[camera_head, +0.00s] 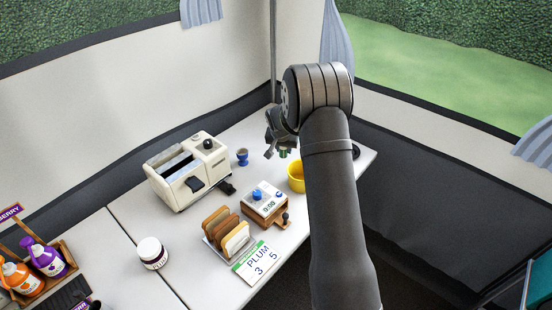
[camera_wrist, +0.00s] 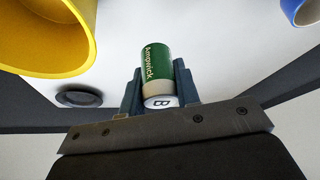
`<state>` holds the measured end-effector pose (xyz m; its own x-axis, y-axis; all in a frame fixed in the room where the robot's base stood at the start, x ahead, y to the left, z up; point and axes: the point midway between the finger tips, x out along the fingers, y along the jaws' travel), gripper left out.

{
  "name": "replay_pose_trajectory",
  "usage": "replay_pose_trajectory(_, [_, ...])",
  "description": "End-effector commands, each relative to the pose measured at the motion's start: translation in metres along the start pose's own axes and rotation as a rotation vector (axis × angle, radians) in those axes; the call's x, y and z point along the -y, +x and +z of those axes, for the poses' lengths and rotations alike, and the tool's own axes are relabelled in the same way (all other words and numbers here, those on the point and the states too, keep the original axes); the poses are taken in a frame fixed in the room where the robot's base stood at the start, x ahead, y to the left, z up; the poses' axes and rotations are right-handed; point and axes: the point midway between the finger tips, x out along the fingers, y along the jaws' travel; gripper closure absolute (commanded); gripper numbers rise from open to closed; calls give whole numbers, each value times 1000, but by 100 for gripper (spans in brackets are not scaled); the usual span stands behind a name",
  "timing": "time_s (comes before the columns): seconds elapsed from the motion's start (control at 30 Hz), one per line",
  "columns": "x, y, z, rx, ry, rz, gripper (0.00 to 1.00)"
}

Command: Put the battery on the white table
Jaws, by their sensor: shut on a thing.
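The battery (camera_wrist: 157,66) is a green cylinder with a pale band and a white end marked "B". In the wrist view it sits between the two fingers of my gripper (camera_wrist: 160,88), which is shut on it. In the head view only a small green bit of the battery (camera_head: 283,153) shows below my gripper (camera_head: 275,151), with my arm covering part of that area. The white table (camera_head: 125,205) spreads under the gripper and shows in the wrist view behind the battery. I cannot tell whether the battery touches the table.
A yellow cup (camera_head: 296,177) stands close to the gripper, and a blue egg cup (camera_head: 242,157) stands left of it.

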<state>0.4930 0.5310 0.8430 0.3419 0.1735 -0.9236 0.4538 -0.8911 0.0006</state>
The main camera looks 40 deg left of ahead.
Motion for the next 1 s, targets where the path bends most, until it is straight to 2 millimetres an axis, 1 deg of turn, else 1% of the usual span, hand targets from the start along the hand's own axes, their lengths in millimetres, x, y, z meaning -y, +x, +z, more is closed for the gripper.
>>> replay_pose_trajectory(0.03, [9,6,1,0,-4,0,96])
replay_pose_trajectory(0.1, [17,10,1,-1,-2,0,96])
replay_pose_trajectory(0.2, [23,14,2,0,-2,0,96])
replay_pose_trajectory(0.33, [24,22,5,1,-1,0,96])
replay_pose_trajectory(0.5, [24,46,15,1,-1,-1,96])
replay_pose_trajectory(0.57, [24,51,17,1,-1,-1,96])
replay_pose_trajectory(0.93, [24,54,18,-1,-1,-2,96])
replay_pose_trajectory(0.97, [24,54,18,-1,-1,-2,67])
replay_pose_trajectory(1.0, [24,54,18,-1,-1,-2,59])
